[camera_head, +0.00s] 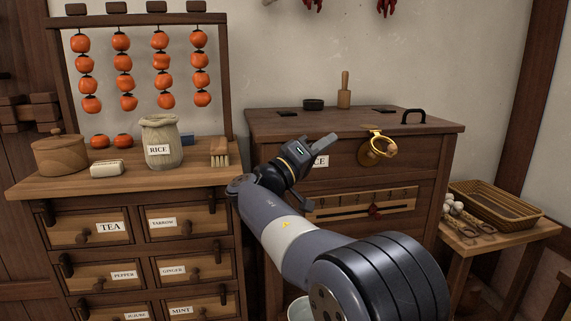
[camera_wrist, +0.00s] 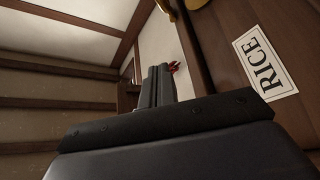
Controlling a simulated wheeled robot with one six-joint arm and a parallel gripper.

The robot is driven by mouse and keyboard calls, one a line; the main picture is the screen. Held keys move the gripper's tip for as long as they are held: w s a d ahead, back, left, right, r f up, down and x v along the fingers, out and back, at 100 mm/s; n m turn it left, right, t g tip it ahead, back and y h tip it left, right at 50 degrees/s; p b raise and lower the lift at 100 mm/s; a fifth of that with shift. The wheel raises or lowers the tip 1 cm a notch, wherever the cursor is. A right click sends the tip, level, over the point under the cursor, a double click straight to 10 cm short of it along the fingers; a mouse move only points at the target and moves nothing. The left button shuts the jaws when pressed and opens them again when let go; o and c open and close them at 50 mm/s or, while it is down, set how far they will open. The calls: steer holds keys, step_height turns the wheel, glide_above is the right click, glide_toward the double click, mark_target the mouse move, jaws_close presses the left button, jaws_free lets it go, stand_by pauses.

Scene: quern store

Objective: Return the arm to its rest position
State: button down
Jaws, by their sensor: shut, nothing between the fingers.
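My arm reaches from the lower right of the head view up toward the front of the dark wooden chest (camera_head: 345,124). My gripper (camera_head: 328,142) is near the chest's upper front and partly covers the RICE label (camera_head: 321,161). Its fingers are together and empty. In the wrist view the two fingers (camera_wrist: 157,86) lie side by side, pointing away, with the RICE label (camera_wrist: 265,64) to their right. I cannot tell whether the gripper touches the chest.
The left counter (camera_head: 130,176) holds a RICE jar (camera_head: 161,143), a round wooden box (camera_head: 60,155) and a brush (camera_head: 220,152) below hanging orange fruit. A brass ring (camera_head: 378,147) is on the chest front. A side table at right carries a basket (camera_head: 497,204).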

steer(key=s+a+f+p, duration=0.1)
steer(key=s+a+f, duration=0.1)
steer(key=a+f, duration=0.3)
steer(key=a, duration=0.3)
steer(key=shift+a, duration=0.3)
steer(key=b, duration=0.3)
glide_toward(364, 136)
steer(key=s+d+r, duration=0.2)
steer(key=d+r, duration=0.2)
steer(key=r, duration=0.4)
steer(key=shift+w+d+f+b, duration=0.2)
steer(key=shift+d+f+b, duration=0.2)
steer(key=shift+f, duration=0.35)
steer(key=shift+w+d+f+b, duration=0.25)
steer(key=shift+d+f, duration=0.3)
steer(key=shift+f, duration=0.25)
